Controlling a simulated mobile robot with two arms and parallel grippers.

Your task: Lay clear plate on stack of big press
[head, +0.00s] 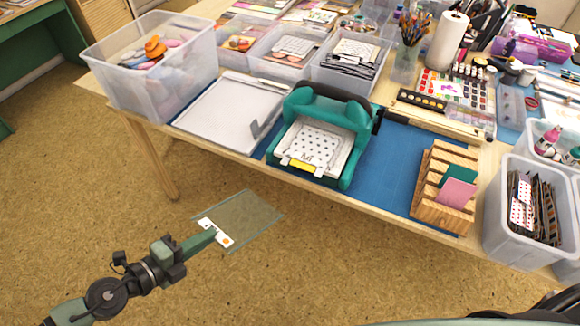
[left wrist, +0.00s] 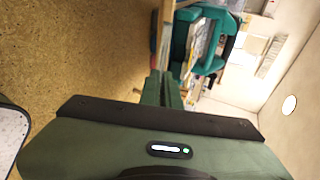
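The clear plate (head: 250,217) is a thin see-through sheet with bluish edges and a white label piece at its left end. It is in the air over the floor, in front of the table. My left gripper (head: 213,236) is shut on the labelled end. In the left wrist view my fingers (left wrist: 163,90) are together; the plate is hard to make out there. The big press (head: 360,115) is teal and stands on the table, right of and beyond the plate. A stack (head: 318,143) with a dotted top sheet and a yellow tab lies on it. My right gripper is not in view.
A white tray (head: 225,110) lies left of the press, beside a clear bin (head: 150,75). A wooden rack (head: 440,190) with coloured cards stands to the right on the blue mat (head: 385,165). A clear bin of cards (head: 510,240) is at the far right.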

